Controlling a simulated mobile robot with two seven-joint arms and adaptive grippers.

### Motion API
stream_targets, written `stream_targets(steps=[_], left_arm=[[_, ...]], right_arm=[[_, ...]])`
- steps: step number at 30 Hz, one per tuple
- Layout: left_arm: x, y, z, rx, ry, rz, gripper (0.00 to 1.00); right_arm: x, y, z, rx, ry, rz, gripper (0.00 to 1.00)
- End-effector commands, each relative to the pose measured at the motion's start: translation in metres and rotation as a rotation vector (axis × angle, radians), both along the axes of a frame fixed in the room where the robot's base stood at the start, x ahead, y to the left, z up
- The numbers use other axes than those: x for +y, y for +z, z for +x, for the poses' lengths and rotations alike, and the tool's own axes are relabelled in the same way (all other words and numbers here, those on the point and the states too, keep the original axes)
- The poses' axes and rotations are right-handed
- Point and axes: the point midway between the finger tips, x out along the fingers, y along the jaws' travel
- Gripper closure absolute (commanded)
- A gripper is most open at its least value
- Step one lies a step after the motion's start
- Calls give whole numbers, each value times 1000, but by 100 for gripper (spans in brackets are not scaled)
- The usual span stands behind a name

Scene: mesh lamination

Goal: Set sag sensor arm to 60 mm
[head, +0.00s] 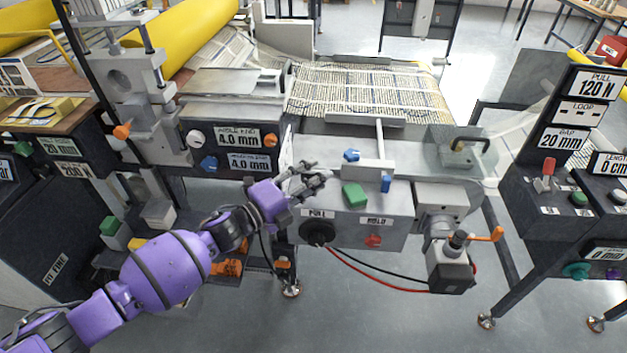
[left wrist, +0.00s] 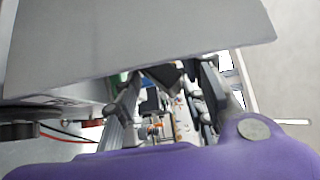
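My left gripper (head: 318,178) is in front of the grey central machine housing (head: 402,207), just left of and above its green button (head: 355,195). Its two fingers are spread, with nothing between them. In the left wrist view its fingers (left wrist: 168,98) stand apart below a large grey panel (left wrist: 140,40). I cannot tell whether they touch the housing. No part is clearly labelled as the sag sensor arm; a right-hand display (head: 604,254) appears to read 0 mm. The LOOP display (head: 578,112) shows dashes. My right gripper is not in view.
The housing carries blue knobs (head: 352,155), a PULL dial (head: 317,233) and a red HOLD button (head: 373,240). An orange-handled crank (head: 486,235) juts out at its right end. Mesh (head: 365,88) lies behind. Red and black cables hang below. Open floor separates it from the right-hand console (head: 560,210).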

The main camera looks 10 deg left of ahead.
Motion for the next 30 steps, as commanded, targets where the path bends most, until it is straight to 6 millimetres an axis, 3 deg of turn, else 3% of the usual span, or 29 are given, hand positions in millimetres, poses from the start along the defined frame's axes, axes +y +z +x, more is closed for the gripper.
stream_targets(steps=[13,24,30], left_arm=[[8,-3,-9,6,0,-1,66],[61,-4,-62,8,0,1,66],[80,-3,-81,6,0,0,66]], right_arm=[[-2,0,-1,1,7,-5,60],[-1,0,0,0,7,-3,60],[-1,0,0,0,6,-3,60]])
